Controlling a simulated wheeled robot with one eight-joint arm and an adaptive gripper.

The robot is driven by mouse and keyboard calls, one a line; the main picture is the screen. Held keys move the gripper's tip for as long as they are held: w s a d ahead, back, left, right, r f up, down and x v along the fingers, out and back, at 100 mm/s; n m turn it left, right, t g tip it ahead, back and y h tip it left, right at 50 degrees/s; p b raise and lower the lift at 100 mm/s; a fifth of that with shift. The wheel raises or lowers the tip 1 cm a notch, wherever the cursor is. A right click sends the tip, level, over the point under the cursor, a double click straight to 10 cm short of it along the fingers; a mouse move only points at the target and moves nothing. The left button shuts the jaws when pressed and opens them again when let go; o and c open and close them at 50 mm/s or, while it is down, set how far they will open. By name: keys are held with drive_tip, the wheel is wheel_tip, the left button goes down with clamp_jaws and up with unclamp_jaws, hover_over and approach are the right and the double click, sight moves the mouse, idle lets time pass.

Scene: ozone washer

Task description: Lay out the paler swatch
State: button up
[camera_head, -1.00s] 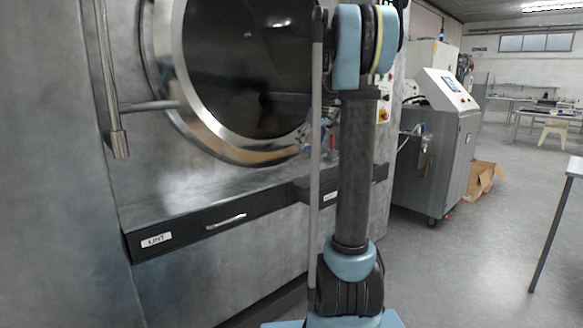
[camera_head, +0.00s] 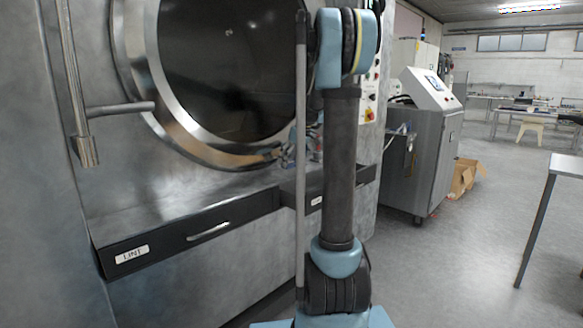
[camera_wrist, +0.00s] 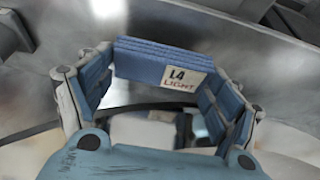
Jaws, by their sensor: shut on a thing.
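A folded blue swatch (camera_wrist: 145,62) with a pale label reading "L4 LIGHT" sits between the fingers of my gripper (camera_wrist: 158,84) in the wrist view. My gripper is shut on it, with a finger at each side. In the head view, my gripper (camera_head: 294,150) is small and partly hidden behind my arm, in front of the washer's lower rim. I cannot make out the swatch there. No second swatch can be made out in either view.
The washer (camera_head: 225,65) has a large round dark door and a ledge below it. A drawer (camera_head: 190,235) labelled LINT is under the ledge. A grey console (camera_head: 425,150) stands right of my arm. A table (camera_head: 566,165) is at the right edge, with open floor between.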

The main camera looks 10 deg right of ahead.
drive_tip(key=shift+f, duration=1.15)
drive_tip(key=shift+f, duration=0.1)
drive_tip(key=o, duration=1)
drive_tip(key=v, duration=1.2)
drive_tip(key=shift+s, duration=0.15)
